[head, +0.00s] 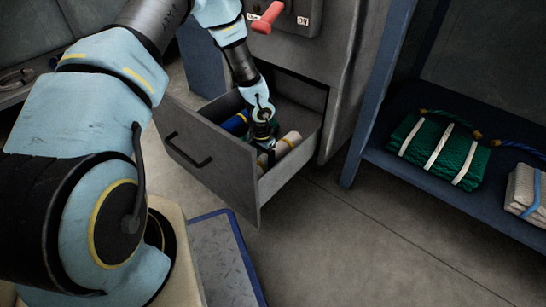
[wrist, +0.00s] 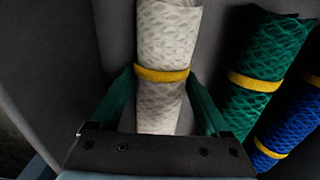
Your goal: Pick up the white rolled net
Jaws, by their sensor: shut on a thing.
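The white rolled net (wrist: 166,40) has a yellow band around its middle and lies in the open drawer. It also shows in the head view (head: 289,143), partly hidden by my gripper. My gripper (wrist: 163,98) has one green finger on each side of the white roll and is shut on it near the yellow band. In the head view my gripper (head: 265,148) reaches down into the drawer. I cannot tell whether the roll touches the drawer floor.
A green rolled net (wrist: 262,70) and a blue rolled net (wrist: 292,125) lie beside the white one. The grey drawer front (head: 205,160) and side walls surround them closely. A folded green net (head: 437,150) lies on a blue shelf at right.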

